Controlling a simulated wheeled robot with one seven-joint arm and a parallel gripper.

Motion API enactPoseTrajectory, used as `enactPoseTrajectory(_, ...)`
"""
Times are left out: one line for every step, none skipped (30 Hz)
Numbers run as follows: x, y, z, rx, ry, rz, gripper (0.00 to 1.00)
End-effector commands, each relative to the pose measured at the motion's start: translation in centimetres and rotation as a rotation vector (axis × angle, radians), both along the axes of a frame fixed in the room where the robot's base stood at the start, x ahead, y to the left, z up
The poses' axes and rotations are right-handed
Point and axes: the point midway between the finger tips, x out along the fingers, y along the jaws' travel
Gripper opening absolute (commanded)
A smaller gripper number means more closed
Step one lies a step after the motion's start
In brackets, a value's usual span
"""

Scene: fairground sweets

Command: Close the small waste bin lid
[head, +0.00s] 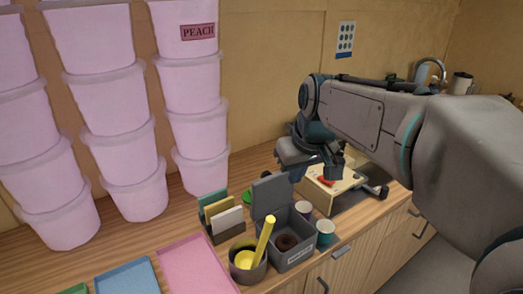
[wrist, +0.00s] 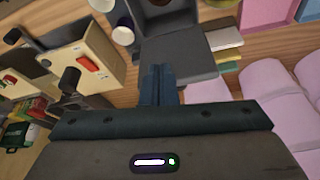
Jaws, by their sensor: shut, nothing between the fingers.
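The small grey waste bin (head: 292,256) stands near the counter's front edge. Its lid (head: 270,194) is open and stands upright at the back of the bin. A dark brown ring-shaped thing (head: 286,242) lies inside. In the wrist view the lid (wrist: 182,52) lies just ahead of my fingers, with the bin (wrist: 165,22) beyond it at the top edge. My gripper (wrist: 158,70) is shut and empty, its fingertips over or close to the lid's edge; I cannot tell whether they touch. In the head view my gripper (head: 295,172) is behind and above the lid.
A dark pot (head: 248,272) with a yellow stick and a card holder (head: 222,224) stand left. A wooden box with a red part (head: 330,190) is behind. Pink tubs (head: 200,130) are stacked left.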

Motion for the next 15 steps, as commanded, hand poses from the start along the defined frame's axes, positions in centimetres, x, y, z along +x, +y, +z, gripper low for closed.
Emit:
enactPoseTrajectory(2.1,1.4,1.3,0.006,-0.011,0.047,0.0)
enactPoseTrajectory(3.1,2.1,1.8,0.008,-0.016,0.075,0.0)
enactPoseTrajectory(4.2,3.1,2.6,0.012,-0.024,0.11,0.0)
enactPoseTrajectory(5.0,3.7,3.0,0.015,-0.031,0.133,0.0)
enactPoseTrajectory(5.7,4.4,3.5,0.017,-0.037,0.155,0.0)
enactPoseTrajectory(6.5,5.1,3.9,0.021,-0.042,0.179,0.0)
enactPoseTrajectory(7.0,5.6,4.2,0.023,-0.047,0.196,0.0)
enactPoseTrajectory(7.4,6.0,4.5,0.026,-0.051,0.21,0.0)
enactPoseTrajectory(7.9,6.5,4.7,0.028,-0.055,0.226,0.0)
enactPoseTrajectory(8.2,6.8,4.9,0.028,-0.058,0.236,0.0)
enactPoseTrajectory(8.3,7.0,5.0,0.029,-0.059,0.244,0.0)
enactPoseTrajectory(8.6,7.2,5.1,0.03,-0.062,0.25,0.0)
enactPoseTrajectory(8.7,7.4,5.0,0.031,-0.062,0.255,0.0)
enactPoseTrajectory(8.8,7.5,4.9,0.031,-0.062,0.257,0.0)
enactPoseTrajectory(8.9,7.6,4.6,0.032,-0.062,0.258,0.0)
